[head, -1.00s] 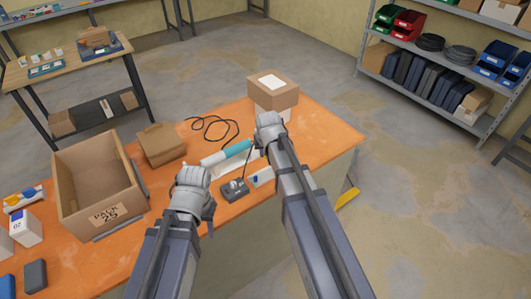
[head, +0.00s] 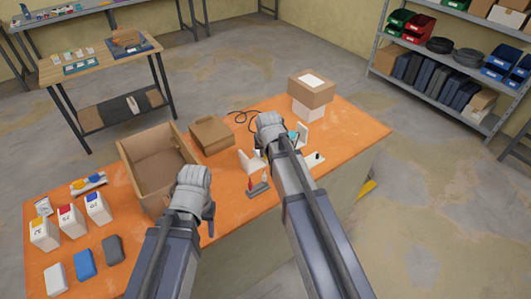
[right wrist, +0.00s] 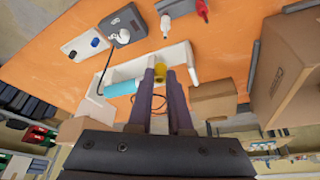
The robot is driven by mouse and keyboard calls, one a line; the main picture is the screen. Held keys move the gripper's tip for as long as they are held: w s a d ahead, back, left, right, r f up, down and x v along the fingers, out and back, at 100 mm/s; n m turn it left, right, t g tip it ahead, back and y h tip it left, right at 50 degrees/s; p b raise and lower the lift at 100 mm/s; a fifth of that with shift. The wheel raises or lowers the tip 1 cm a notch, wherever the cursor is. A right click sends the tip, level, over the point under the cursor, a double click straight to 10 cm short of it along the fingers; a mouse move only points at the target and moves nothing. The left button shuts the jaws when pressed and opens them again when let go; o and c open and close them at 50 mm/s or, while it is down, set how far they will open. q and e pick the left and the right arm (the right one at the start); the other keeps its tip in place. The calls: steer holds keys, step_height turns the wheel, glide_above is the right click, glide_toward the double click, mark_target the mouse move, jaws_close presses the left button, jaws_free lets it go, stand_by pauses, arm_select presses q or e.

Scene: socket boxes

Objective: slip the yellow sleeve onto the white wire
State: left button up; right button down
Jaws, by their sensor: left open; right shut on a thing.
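A yellow sleeve (right wrist: 160,73) shows between the fingertips of my right gripper (right wrist: 166,76) in the right wrist view. That gripper (head: 270,128) is shut on it, low over a white stand (right wrist: 188,57); the head view hides the sleeve. A grey block (head: 259,189) bears a red upright piece (head: 250,183) and a white one (head: 264,176), which may be the white wire; the white piece (right wrist: 165,26) also shows in the right wrist view. My left gripper (head: 195,190) is open and empty above the table's near side, apart from these; its fingertips are mostly hidden.
A dark box with a knob (right wrist: 118,24) and a white box (right wrist: 82,44) lie nearby. An open carton (head: 127,173) stands left, a closed box (head: 212,136) behind. Stacked boxes (head: 311,91) stand at back right.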

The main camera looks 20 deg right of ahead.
steer(key=shift+s+a+f, duration=0.1)
steer(key=shift+a+f, duration=0.1)
arm_select(q)
steer(key=shift+a+f+b, duration=0.15)
steer(key=shift+f+b, duration=1.15)
steer(key=shift+b, duration=0.05)
steer(key=shift+a+f+b, duration=0.1)
steer(key=shift+f+b, duration=1.2)
arm_select(e)
steer(key=shift+a+f, duration=0.1)
steer(key=shift+f, duration=2.35)
arm_select(q)
steer(key=shift+f+b, duration=1.65)
arm_select(e)
steer(key=shift+f, duration=1.65)
steer(key=c, duration=0.8)
jaws_free()
steer(key=shift+o, duration=0.5)
steer(key=o, duration=0.3)
